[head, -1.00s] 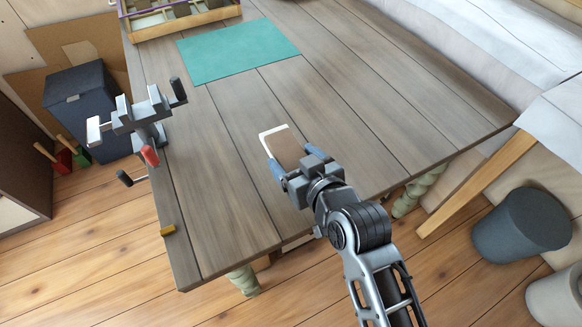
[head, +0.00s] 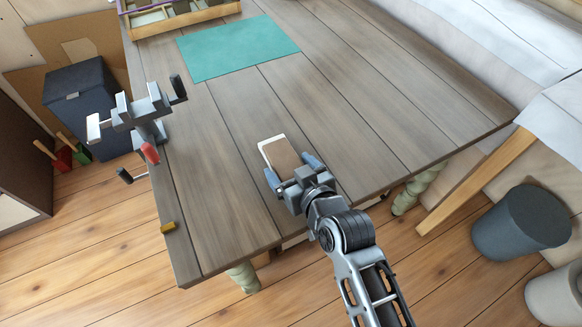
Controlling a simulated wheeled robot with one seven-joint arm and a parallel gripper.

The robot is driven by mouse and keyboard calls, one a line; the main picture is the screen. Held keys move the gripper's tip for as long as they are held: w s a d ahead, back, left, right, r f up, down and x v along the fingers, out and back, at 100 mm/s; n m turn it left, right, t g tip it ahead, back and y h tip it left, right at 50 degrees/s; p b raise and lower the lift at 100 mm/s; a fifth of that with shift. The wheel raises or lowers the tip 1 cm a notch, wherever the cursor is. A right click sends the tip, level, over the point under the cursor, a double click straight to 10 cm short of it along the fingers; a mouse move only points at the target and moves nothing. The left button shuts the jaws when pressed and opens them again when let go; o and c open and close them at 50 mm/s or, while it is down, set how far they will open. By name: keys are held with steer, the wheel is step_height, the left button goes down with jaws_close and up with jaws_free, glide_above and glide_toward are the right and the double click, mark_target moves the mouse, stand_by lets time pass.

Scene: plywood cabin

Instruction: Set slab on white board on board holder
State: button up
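A small brown slab (head: 284,156) with a white board (head: 265,149) showing along its far and left edges is at my gripper (head: 293,171), over the near part of the table. The fingers are on either side of the piece, and it has moved along with them. The contact and the gap to the table top are hard to make out. A grey stand with several arms and black, white and red ends (head: 145,118), which looks like the board holder, is at the table's left edge. No board shows in it.
The grey plank table (head: 225,150) is clear between my gripper and the stand. A teal mat (head: 238,47) and a divided tray (head: 180,20) lie farther back. A dark bin (head: 522,222) stands on the floor at right.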

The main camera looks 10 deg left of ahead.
steer(key=shift+o, duration=1.1)
steer(key=shift+r, duration=0.15)
steer(key=v, duration=1.2)
steer(key=shift+b, duration=0.3)
steer(key=s+d+m+t+h, duration=0.2)
steer(key=s+d+m+h, duration=0.2)
steer(key=s+d, duration=1.1)
steer(key=s+d+r+m+t+h, duration=0.1)
steer(key=s+d+r+m+h, duration=0.1)
steer(key=s+d+r, duration=0.3)
steer(key=s+r+h, duration=0.1)
steer(key=s+r, duration=0.3)
steer(key=s, duration=0.4)
steer(key=shift+s+r+m+t+h, duration=0.2)
steer(key=shift+m+t+h, duration=0.1)
steer(key=shift+m, duration=0.1)
